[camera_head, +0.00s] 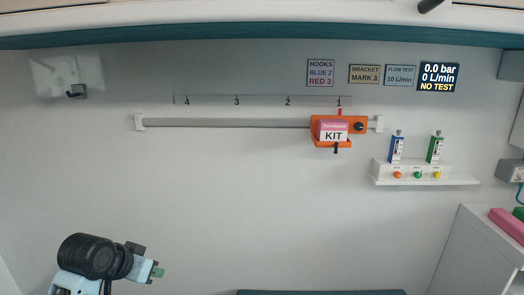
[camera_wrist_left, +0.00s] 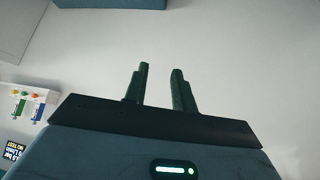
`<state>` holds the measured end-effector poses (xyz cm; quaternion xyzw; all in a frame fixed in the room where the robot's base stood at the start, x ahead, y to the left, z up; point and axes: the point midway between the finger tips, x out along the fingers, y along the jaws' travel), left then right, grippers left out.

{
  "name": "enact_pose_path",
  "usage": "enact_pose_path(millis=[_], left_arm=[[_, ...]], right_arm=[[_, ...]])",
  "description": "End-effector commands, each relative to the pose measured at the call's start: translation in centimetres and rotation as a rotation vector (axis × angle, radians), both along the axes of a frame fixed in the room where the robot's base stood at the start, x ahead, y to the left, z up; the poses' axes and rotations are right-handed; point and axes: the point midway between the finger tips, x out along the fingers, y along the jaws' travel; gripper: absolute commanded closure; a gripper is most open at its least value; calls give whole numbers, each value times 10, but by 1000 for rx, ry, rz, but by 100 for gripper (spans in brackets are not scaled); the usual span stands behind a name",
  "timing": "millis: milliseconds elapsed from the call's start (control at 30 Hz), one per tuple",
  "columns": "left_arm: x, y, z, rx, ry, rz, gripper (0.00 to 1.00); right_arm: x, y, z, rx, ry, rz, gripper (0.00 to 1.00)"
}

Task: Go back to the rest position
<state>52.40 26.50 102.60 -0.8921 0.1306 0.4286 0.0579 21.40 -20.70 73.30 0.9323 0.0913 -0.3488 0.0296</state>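My left gripper (camera_head: 156,271) is low at the left in the head view, in front of the pale wall and well below the rail. In the left wrist view its two dark green fingers (camera_wrist_left: 161,82) stand apart with an empty gap between them. It touches nothing that I can see. My right gripper is not in view.
A grey rail (camera_head: 230,122) on the wall carries an orange bracket (camera_head: 345,121) with a KIT box (camera_head: 333,130) at mark 1. A white shelf (camera_head: 425,180) at right holds a blue device (camera_head: 396,149) and a green device (camera_head: 435,149). The wall's middle is clear.

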Motion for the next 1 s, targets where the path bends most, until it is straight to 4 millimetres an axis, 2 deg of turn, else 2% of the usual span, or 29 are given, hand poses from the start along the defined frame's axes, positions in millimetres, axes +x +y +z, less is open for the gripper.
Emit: enact_pose_path(millis=[33, 200, 400, 500, 700, 1000], left_arm=[[-19, -5, -26, 7, 34, 1, 74], [-79, -15, -90, 36, 123, 15, 74], [-159, -25, -146, 64, 222, 35, 74], [-202, -28, -166, 77, 273, 48, 74], [-281, -32, -189, 99, 361, 74, 74], [-358, -33, -194, 124, 450, 107, 74]], right_arm=[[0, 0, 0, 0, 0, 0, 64], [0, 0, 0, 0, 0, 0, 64], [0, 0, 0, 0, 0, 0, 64], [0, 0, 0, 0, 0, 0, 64], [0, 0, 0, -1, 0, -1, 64], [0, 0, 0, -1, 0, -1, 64]])
